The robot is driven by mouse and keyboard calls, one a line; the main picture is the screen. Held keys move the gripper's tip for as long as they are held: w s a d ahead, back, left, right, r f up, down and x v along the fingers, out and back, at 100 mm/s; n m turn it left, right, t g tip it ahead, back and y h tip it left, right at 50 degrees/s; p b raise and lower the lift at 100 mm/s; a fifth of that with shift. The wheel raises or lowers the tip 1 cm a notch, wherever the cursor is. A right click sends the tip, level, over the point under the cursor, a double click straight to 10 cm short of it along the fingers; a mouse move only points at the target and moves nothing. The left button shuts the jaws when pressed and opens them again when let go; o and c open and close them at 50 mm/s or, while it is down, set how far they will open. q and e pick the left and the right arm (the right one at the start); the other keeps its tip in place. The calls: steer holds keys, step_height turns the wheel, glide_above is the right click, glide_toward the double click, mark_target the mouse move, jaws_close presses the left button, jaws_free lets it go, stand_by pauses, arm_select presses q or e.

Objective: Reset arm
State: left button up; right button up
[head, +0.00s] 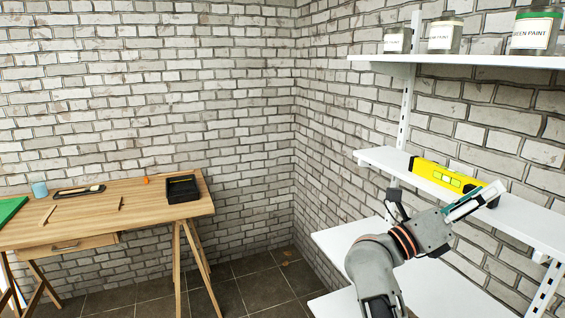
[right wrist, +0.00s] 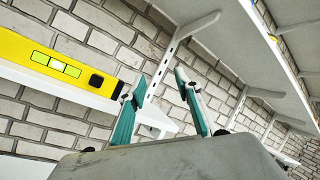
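My right arm comes up from the bottom of the head view, and its gripper (head: 480,199) is beside the middle shelf, in front of the right end of a yellow spirit level (head: 440,175). In the right wrist view the two fingers of the right gripper (right wrist: 160,84) stand apart, with only a shelf bracket and brick wall seen between them. The level (right wrist: 55,62) lies on its shelf to the left of the fingers there, not between them. My left gripper is in neither view.
White wall shelves (head: 374,156) fill the right side, with paint cans (head: 444,36) on the top one. A wooden table (head: 140,207) at left holds a black tray (head: 182,188), a blue cup (head: 40,189) and small tools. The floor (head: 255,290) between is mostly clear.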

steer(key=a+f+m+t+y, duration=0.9)
steer(key=f+m+y, duration=0.35)
steer(key=m, duration=0.45)
steer(key=a+f+m+t+y, duration=0.9)
steer(key=f+m+y, duration=0.35)
steer(key=m, duration=0.35)
steer(key=s+f+n+g, duration=0.4)
steer(key=s+f, duration=0.6)
steer(key=f, duration=0.5)
steer(key=s+f+n+g, duration=0.4)
steer(key=s+f+g, duration=0.3)
steer(key=s+f, duration=0.3)
step_height(320, 180, down, 5)
steer(key=shift+s+a+r+n+g, duration=0.2)
steer(key=shift+a+n+g, duration=0.1)
steer(key=shift+n, duration=0.1)
